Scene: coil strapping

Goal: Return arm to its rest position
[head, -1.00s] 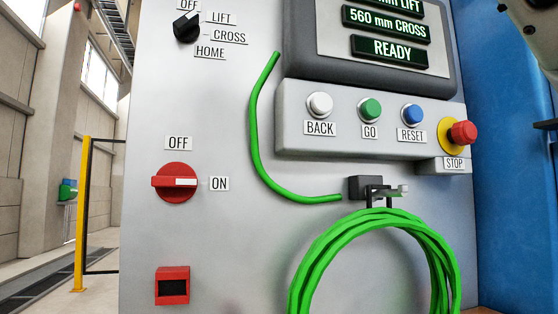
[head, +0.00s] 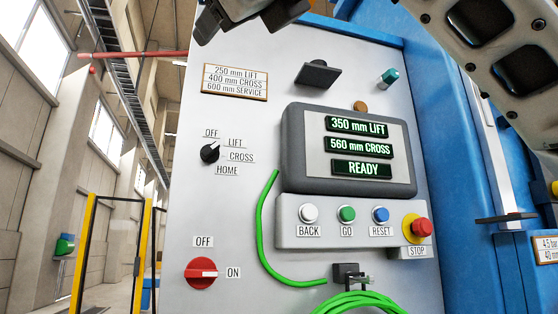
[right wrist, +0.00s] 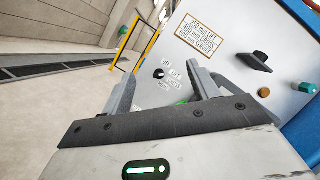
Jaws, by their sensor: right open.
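My right gripper (right wrist: 164,77) is open and empty in the right wrist view, its two grey fingers apart and pointing toward the control cabinet (head: 190,110). The black selector knob (right wrist: 158,73) shows beyond the fingers there. In the head view, dark gripper parts (head: 245,14) hang at the top edge, cut off by the frame, and a pale arm link of mine fills the top right corner. My left gripper is not in view.
The cabinet bears a display (head: 361,147) reading READY, a button row, a red stop button (head: 421,228) and a red switch (head: 201,273) at ON. Green cable (head: 262,230) hangs on its front. Yellow posts (head: 84,250) stand left. A blue structure (head: 450,170) rises right.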

